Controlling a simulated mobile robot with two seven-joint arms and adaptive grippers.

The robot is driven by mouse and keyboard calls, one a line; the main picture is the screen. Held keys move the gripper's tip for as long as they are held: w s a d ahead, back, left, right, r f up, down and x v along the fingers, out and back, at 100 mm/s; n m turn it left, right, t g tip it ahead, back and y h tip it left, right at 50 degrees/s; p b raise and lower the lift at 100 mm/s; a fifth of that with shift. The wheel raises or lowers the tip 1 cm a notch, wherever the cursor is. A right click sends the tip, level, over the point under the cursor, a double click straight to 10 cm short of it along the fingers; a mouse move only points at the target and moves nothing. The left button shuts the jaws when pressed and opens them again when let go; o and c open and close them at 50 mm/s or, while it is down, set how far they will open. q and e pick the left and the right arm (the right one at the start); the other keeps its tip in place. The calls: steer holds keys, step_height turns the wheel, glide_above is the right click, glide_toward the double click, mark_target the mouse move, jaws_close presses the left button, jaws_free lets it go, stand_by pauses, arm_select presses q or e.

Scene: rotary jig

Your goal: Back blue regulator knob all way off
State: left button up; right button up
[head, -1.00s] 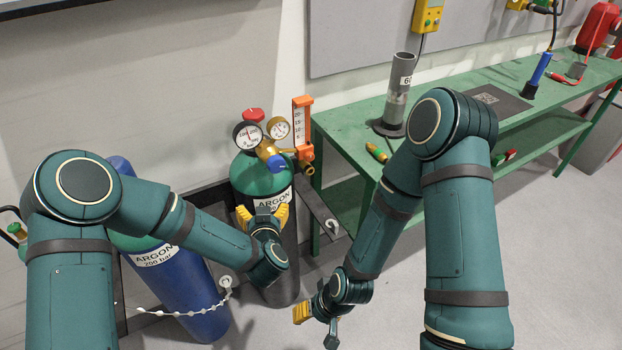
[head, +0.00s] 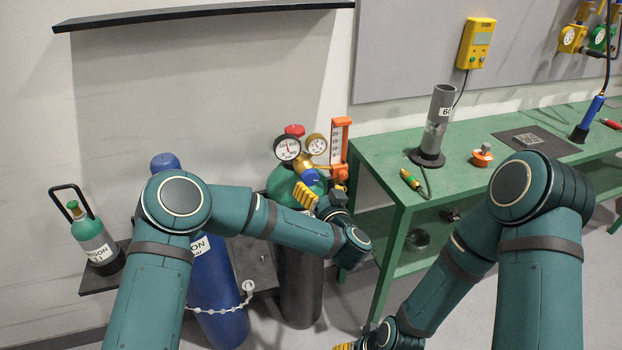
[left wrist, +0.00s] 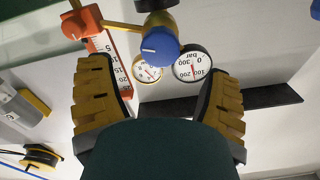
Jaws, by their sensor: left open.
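The blue regulator knob (head: 310,178) sits on the brass regulator (head: 302,163) atop a green-shouldered cylinder (head: 283,186). In the left wrist view the knob (left wrist: 160,45) carries a white mark and lies between and beyond the open fingers, apart from them. My left gripper (head: 322,195) is open and empty, just below the knob in the head view; both yellow-padded fingers show in the wrist view (left wrist: 158,75). My right gripper (head: 345,346) is mostly cut off at the bottom edge, so its jaws cannot be read.
Two gauges (head: 288,149) and an orange flowmeter tube (head: 339,142) crowd the knob. A blue cylinder (head: 218,290) with a chain stands left, a small argon bottle (head: 92,238) farther left. A green bench (head: 385,160) is at right.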

mark_target(312, 178)
arm_select(q)
steer(key=x, duration=0.6)
steer(key=shift+b, duration=0.4)
steer(key=c, duration=1.2)
